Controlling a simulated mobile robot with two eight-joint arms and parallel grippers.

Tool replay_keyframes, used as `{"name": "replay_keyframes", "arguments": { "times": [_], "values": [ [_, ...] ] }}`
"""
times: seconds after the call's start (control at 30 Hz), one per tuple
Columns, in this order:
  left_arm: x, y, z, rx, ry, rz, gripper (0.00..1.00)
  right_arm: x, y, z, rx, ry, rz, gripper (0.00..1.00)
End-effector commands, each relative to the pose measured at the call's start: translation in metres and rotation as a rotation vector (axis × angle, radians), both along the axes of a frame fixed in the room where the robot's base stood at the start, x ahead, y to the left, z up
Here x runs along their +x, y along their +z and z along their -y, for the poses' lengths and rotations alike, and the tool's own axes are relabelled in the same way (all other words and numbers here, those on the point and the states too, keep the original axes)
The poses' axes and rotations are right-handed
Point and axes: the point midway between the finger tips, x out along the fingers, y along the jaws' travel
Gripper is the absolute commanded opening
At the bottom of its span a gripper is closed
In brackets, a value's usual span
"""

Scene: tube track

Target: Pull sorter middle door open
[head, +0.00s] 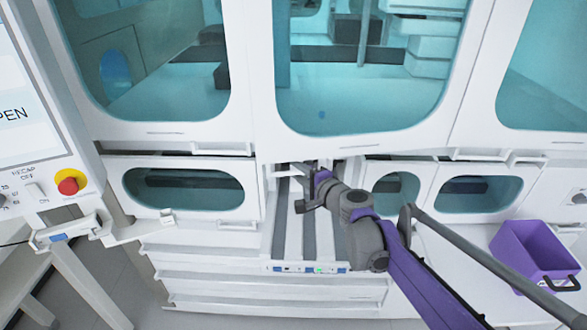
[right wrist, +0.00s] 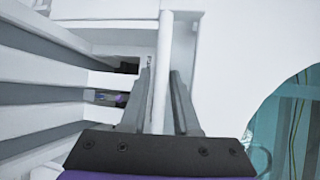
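The sorter's middle door (head: 360,133) is the large white-framed panel with a teal window at the top centre of the head view; it looks closed. Its lower edge carries a white handle bar (right wrist: 160,75), which runs between my fingers in the right wrist view. My right gripper (head: 303,190) is at this edge, its arm reaching in from the lower right. In the right wrist view the right gripper (right wrist: 165,95) has its two dark fingers close on either side of the bar, shut on it. The arm hides part of the handle in the head view. My left gripper is out of view.
Below the door is an open bay with grey-and-white lanes (head: 293,225). Lower windowed panels (head: 190,217) flank it. A control panel with a red button (head: 68,186) stands at left. A purple bin (head: 533,252) sits at lower right.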

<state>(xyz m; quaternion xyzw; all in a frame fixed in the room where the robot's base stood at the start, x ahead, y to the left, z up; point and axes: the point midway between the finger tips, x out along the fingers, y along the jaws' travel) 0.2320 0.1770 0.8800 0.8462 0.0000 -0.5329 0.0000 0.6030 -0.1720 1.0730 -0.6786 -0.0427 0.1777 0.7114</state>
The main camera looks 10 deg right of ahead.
Motion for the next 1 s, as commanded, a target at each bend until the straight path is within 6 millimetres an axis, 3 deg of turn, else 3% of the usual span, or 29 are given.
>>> {"name": "replay_keyframes", "arguments": {
  "times": [0.2, 0.5, 0.67, 1.0],
  "values": [
    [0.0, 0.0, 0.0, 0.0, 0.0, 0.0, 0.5, 0.018, -0.003, -0.006, 0.0, 0.001, 0.0, 0.3],
    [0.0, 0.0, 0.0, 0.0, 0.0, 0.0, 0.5, 0.02, -0.004, -0.007, -0.001, 0.0, 0.0, 0.3],
    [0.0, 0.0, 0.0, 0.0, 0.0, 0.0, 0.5, 0.02, -0.004, -0.007, -0.001, 0.001, 0.0, 0.01],
    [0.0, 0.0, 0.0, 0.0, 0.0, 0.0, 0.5, 0.019, -0.004, -0.007, -0.001, 0.001, 0.0, 0.0]
  ]
}}
